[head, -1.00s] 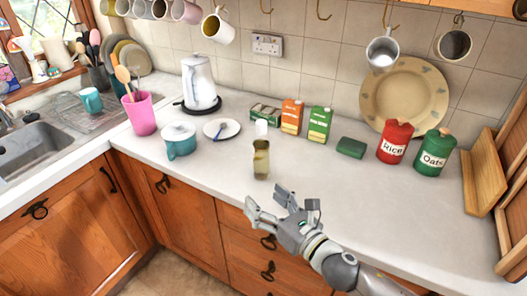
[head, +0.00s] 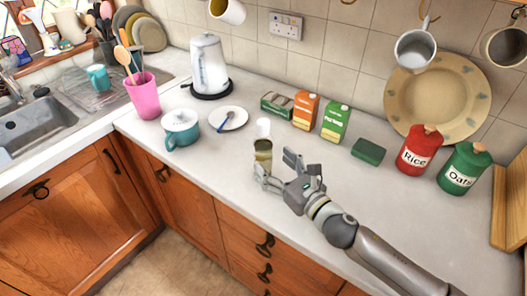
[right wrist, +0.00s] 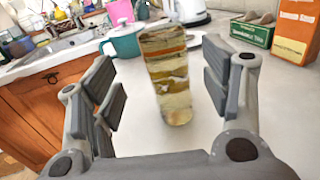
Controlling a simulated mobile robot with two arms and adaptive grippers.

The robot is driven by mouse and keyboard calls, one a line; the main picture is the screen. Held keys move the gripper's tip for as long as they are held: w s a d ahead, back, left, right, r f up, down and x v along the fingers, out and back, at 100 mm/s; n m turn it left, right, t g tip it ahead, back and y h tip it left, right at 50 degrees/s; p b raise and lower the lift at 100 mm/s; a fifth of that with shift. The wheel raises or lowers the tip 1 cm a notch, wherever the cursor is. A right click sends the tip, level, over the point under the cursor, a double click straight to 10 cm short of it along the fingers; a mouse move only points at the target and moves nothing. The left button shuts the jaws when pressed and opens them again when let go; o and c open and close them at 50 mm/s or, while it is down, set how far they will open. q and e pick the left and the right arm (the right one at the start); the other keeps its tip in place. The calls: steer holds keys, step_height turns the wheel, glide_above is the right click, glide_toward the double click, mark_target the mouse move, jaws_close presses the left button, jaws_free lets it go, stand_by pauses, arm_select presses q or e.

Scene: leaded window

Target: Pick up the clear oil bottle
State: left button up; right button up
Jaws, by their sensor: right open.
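The clear oil bottle (head: 263,152) stands upright on the worktop, with yellowish oil inside and a white top. In the right wrist view the bottle (right wrist: 168,80) stands between and ahead of the two open fingers, with gaps on both sides. My right gripper (head: 276,172) is open, close in front of the bottle, one finger to its left front and the other to its right. In the right wrist view the right gripper (right wrist: 160,105) holds nothing. My left gripper is not in view.
A teal pot (head: 181,128) and a plate with a spoon (head: 228,118) stand left of the bottle. An orange carton (head: 305,110), green carton (head: 335,122) and dark green block (head: 368,151) stand behind right. The worktop's front edge is near.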

mark_target(269, 158)
steer(key=shift+w+a, duration=0.2)
steer(key=shift+w, duration=0.35)
steer(key=p+x, duration=0.1)
steer(key=x, duration=0.3)
steer(key=shift+w+a+f, duration=0.2)
steer(key=shift+w, duration=0.25)
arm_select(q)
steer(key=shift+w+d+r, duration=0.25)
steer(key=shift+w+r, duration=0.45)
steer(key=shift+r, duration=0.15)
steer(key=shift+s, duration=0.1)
arm_select(e)
steer(key=shift+c, duration=0.5)
steer(key=shift+c, duration=1.3)
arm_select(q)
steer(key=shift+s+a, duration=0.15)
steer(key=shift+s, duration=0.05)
arm_select(e)
steer(key=c, duration=0.9)
